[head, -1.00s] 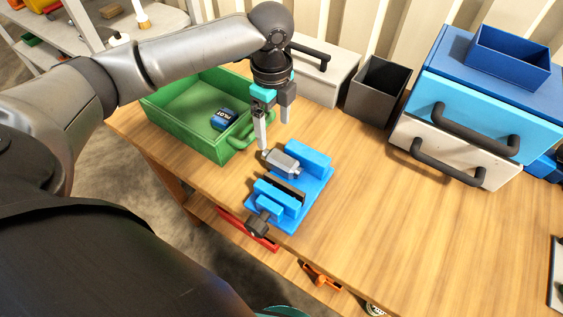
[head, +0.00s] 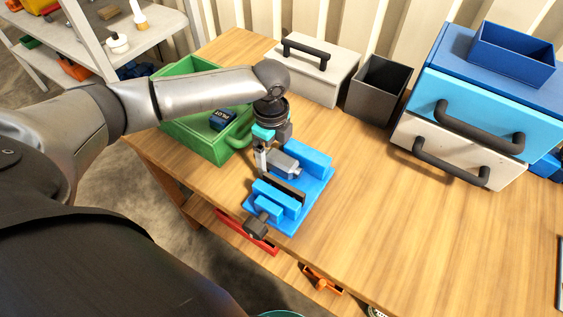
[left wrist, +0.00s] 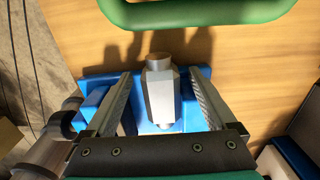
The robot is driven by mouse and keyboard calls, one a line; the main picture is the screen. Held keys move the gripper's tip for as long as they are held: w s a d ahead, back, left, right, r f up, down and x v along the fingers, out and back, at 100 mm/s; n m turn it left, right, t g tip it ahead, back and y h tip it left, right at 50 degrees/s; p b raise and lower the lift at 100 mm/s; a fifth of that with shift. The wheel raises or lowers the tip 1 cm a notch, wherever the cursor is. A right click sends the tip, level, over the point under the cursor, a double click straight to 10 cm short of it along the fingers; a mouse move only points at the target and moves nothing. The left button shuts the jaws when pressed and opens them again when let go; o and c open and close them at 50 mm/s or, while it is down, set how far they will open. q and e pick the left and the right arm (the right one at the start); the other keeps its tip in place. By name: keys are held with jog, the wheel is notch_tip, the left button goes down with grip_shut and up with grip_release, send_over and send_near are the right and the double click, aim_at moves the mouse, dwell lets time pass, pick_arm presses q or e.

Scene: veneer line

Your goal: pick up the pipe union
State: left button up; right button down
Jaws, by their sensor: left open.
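The pipe union (head: 284,164) is a grey metal piece with a hexagonal middle and narrower round ends. It lies on the blue vise (head: 319,188) on the workbench, between the vise's blocks. My left gripper (head: 272,165) is down at the union, partly hiding it in the head view. In the left wrist view the union (left wrist: 162,92) sits between the two open fingers, with a gap on each side. My left gripper (left wrist: 162,103) is open and holds nothing. My right gripper is not in view.
A green bin (head: 190,138) with a blue labelled item (head: 223,119) stands left of the vise. A white lidded box (head: 318,75), a dark open bin (head: 378,88) and blue and white drawers (head: 490,110) stand behind. The bench to the right is clear.

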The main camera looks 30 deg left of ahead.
pick_arm(q)
jog(key=shift+c, duration=0.3)
grip_shut()
dwell(0.3)
jog(key=shift+r, duration=0.1)
